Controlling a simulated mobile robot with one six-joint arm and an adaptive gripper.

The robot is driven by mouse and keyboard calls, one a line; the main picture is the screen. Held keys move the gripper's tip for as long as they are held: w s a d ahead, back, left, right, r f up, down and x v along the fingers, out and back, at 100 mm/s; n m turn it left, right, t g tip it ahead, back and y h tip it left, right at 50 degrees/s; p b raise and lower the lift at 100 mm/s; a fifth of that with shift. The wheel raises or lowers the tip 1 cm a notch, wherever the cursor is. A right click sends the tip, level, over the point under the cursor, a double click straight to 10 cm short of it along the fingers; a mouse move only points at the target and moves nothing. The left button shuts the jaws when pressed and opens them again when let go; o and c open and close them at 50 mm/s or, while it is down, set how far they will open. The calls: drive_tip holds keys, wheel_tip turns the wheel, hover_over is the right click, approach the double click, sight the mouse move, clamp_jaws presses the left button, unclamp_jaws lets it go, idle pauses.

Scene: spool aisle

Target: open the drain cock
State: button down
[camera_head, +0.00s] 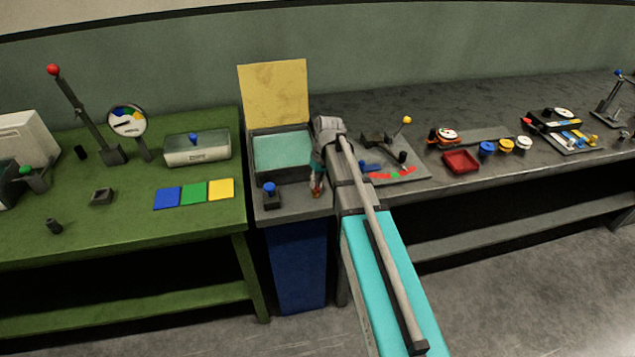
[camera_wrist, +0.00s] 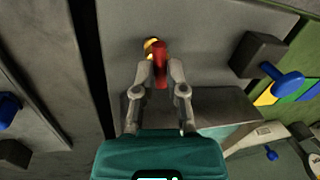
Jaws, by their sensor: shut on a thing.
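The drain cock (camera_wrist: 159,66) has a red lever and a brass-yellow part at its far end in the wrist view. It stands on the grey top of the narrow tank stand (camera_head: 293,212). My gripper (camera_wrist: 161,82) has its two grey fingers on either side of the red lever, shut on it. In the head view my gripper (camera_head: 317,182) reaches down at the right front of the open tank (camera_head: 283,153), and my arm and gripper mostly hide the cock there.
A dark block with a blue knob (camera_head: 269,192) stands left of my gripper; the block also shows in the wrist view (camera_wrist: 262,57). The tank's yellow lid (camera_head: 274,94) stands raised behind. A grey plate with levers (camera_head: 400,172) is close on the right.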

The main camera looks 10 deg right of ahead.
drive_tip(key=n, duration=0.4)
drive_tip(key=shift+w+g, duration=0.1)
drive_tip(key=shift+g, duration=0.3)
drive_tip(key=n+h, duration=0.1)
drive_tip(key=n, duration=0.3)
drive_tip(key=shift+g, duration=0.3)
drive_tip(key=n, duration=0.3)
drive_tip(key=shift+a+n+h, duration=0.1)
drive_tip(key=shift+n+h, duration=0.2)
drive_tip(key=shift+n, duration=0.1)
drive_tip(key=shift+n+h, duration=0.3)
drive_tip(key=shift+n, duration=1.6)
drive_tip(key=c, duration=0.7)
unclamp_jaws()
drive_tip(key=shift+w, duration=0.1)
drive_tip(key=shift+r, duration=0.1)
